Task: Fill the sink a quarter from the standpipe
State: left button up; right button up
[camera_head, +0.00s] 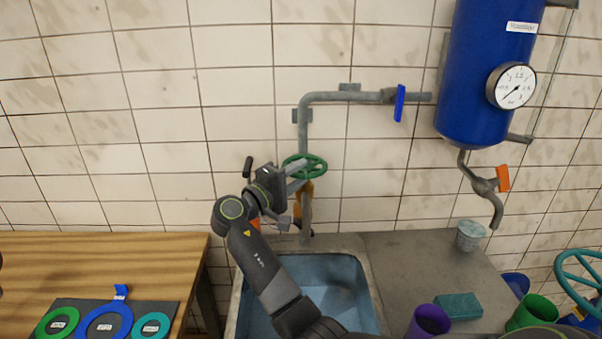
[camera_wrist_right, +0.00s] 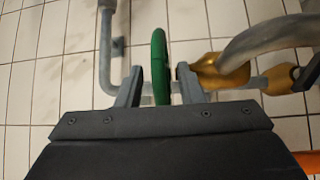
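The standpipe (camera_head: 303,127) is a grey wall pipe with a green handwheel (camera_head: 304,166) and brass parts below it. My right gripper (camera_head: 291,183) is at the wheel. In the right wrist view the wheel's rim (camera_wrist_right: 160,65) stands edge-on between the two open fingers, with a gap on each side. Brass fittings (camera_wrist_right: 220,70) and a curved grey spout (camera_wrist_right: 275,38) lie right of the fingers. The sink (camera_head: 345,278) is below, blue inside and partly hidden by my right arm; I cannot tell its water level. My left gripper is not in view.
A blue tank (camera_head: 487,80) with a gauge (camera_head: 511,86) and orange-handled tap (camera_head: 502,178) hangs at right. A blue lever (camera_head: 399,103) is on the upper pipe. Cups and a teal block (camera_head: 458,306) are on the right counter. A wooden table (camera_head: 100,260) stands left.

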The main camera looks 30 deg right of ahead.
jog(key=shift+a, duration=0.15)
jog(key=shift+c, duration=0.4)
grip_shut()
jog(key=shift+r, duration=0.1)
